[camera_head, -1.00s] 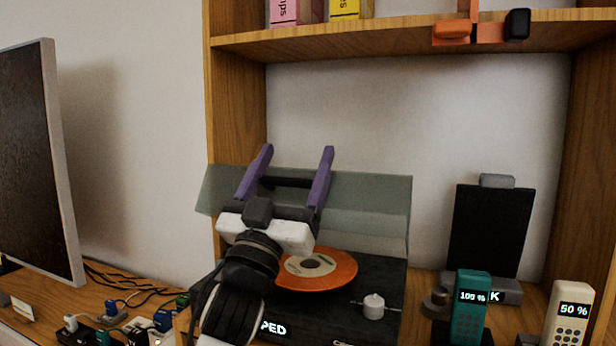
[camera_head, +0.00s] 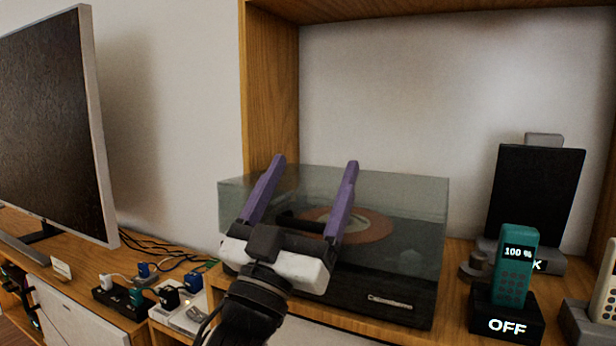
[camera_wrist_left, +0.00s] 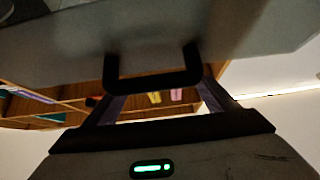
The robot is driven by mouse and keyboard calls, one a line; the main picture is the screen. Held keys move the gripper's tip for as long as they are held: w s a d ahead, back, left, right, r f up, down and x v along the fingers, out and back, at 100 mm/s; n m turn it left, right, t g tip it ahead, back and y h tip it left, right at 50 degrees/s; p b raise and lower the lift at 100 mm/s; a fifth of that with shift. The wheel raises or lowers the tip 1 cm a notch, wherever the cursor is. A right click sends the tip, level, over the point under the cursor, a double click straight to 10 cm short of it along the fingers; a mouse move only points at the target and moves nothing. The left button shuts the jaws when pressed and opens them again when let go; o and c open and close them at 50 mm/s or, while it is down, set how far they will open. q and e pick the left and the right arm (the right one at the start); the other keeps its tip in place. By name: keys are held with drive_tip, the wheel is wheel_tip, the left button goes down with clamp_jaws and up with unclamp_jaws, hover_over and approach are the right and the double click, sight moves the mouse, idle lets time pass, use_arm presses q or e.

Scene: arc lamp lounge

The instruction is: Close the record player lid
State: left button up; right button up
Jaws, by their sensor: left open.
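The record player (camera_head: 400,302) is a black box on the wooden cabinet, with an orange record (camera_head: 375,225) inside. Its smoky clear lid (camera_head: 415,205) is down over the record in the head view; I cannot tell whether its front edge is fully seated. My left gripper (camera_head: 314,165) is open, its purple fingers apart, in front of and over the lid's front left part. In the left wrist view, a black U-shaped handle (camera_wrist_left: 153,82) stands out from the grey lid surface (camera_wrist_left: 75,50) between the fingers. The gripper hides the front left corner. My right gripper is out of view.
A teal phone (camera_head: 515,265) on a black stand marked OFF and a dark panel (camera_head: 538,190) stand to the right. A screen (camera_head: 55,125) stands at left, with cables and plugs (camera_head: 145,290) below it. A wooden upright (camera_head: 270,90) rises behind the player.

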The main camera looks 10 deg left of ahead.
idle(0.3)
use_arm(q)
drive_tip(key=v, duration=1)
drive_tip(key=shift+f, duration=0.1)
drive_tip(key=shift+c, duration=0.6)
